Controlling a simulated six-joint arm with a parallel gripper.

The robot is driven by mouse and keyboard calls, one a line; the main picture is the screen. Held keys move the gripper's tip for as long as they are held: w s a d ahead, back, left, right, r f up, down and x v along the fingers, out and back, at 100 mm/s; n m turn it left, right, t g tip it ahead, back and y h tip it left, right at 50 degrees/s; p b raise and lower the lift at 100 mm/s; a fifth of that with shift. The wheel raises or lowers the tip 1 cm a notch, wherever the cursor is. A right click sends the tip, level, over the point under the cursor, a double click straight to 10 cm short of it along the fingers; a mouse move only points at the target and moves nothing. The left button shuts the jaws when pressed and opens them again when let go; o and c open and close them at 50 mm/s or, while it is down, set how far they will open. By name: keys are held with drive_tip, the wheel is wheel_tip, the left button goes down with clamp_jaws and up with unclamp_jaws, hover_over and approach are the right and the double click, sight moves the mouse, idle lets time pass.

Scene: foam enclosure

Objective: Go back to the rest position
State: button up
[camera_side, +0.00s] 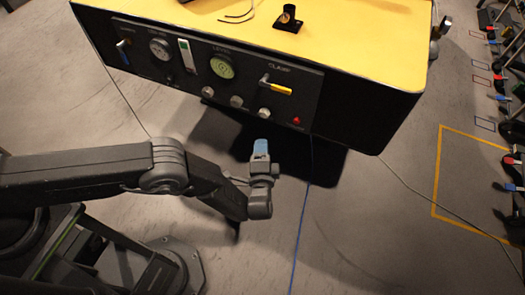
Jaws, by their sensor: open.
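My gripper (261,148) is at the end of my dark grey arm, near the middle of the side view. Its blue-grey tip points up toward the front panel of a box. It appears open, with nothing seen between its fingers, though they are small here. It appears just below the lower edge of the panel; I cannot tell the exact gap. The black control panel (243,98) carries dials, knobs and a yellow-handled lever (279,88) at its right.
The box has a yellow top (340,30) with a small black fitting (288,20). A blue cable (300,235) runs down the grey floor. A yellow outline (437,165) marks the floor at right, beside racks of tools (512,130). Floor right of my gripper is mostly clear.

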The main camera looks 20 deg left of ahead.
sight(287, 89)
idle(0.4)
